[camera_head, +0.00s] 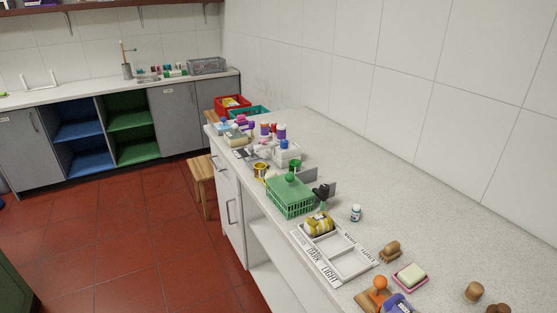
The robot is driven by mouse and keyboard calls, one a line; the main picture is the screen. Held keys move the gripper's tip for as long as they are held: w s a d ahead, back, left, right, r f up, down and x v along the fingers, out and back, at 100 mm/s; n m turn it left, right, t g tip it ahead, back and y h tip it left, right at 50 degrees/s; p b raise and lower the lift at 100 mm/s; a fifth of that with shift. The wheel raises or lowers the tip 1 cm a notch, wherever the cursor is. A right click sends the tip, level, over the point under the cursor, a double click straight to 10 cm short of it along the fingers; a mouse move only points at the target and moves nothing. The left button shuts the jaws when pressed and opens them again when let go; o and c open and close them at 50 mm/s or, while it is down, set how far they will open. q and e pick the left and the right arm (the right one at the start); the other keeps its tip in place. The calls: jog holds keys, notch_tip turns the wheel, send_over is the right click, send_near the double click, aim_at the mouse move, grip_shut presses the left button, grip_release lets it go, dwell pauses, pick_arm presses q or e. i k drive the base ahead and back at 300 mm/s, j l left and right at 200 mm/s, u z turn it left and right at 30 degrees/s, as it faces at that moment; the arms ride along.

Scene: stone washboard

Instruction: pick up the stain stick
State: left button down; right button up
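I cannot make out the stain stick for certain. A small white bottle with a dark cap (355,213) stands on the stone counter (420,215), right of the green basket. Several small purple, white and red containers (268,130) stand close together farther back and are too small to identify. Neither of my grippers is in view.
A green lidded basket (290,196), a white tray marked DARK and LIGHT (327,271), a pink soap dish (410,277) and a brown brush (389,250) stand on the counter.

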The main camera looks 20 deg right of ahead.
aim_at(356, 211)
jog(key=z, duration=1.25)
